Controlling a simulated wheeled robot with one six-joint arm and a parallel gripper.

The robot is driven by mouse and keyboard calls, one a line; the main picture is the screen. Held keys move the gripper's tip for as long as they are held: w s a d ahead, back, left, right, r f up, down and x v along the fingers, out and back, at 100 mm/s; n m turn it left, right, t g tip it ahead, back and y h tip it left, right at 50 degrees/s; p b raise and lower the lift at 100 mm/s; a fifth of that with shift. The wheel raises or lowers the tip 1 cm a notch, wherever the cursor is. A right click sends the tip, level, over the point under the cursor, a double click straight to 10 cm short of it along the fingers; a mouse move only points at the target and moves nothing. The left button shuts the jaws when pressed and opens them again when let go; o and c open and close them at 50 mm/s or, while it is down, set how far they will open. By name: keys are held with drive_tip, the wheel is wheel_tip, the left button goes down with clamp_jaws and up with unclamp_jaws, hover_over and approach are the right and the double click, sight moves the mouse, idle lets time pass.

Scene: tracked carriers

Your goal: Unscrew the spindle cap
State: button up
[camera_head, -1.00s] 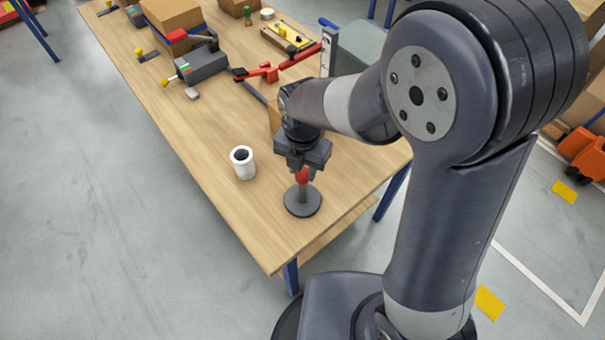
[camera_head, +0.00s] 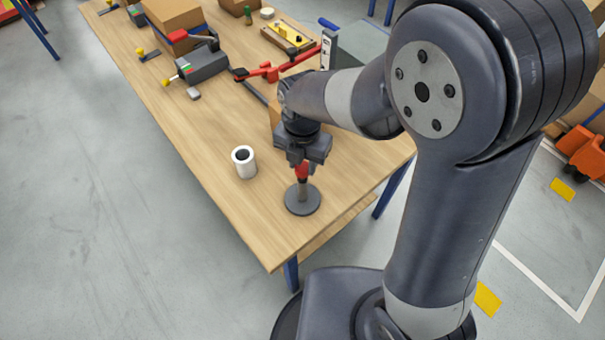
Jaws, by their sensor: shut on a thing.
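The spindle stand (camera_head: 302,199) is a dark round base with a grey upright post, standing near the front right corner of the wooden table. The red spindle cap (camera_head: 302,171) is at the top of the post. My gripper (camera_head: 301,166) points down over the post, its fingers shut on the red cap. The fingers partly hide the cap, and I cannot tell whether it is clear of the thread.
A white cup-like cylinder (camera_head: 244,162) stands left of the spindle on the table (camera_head: 218,183). A grey device (camera_head: 200,65), a red tool (camera_head: 268,72) and cardboard boxes (camera_head: 172,17) are farther back.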

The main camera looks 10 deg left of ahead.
drive_tip(key=shift+r, duration=0.1)
drive_tip(key=shift+r+p, duration=1.4)
drive_tip(key=shift+r, duration=0.3)
drive_tip(key=shift+f, duration=0.1)
drive_tip(key=o, duration=0.3)
drive_tip(key=c, duration=0.4)
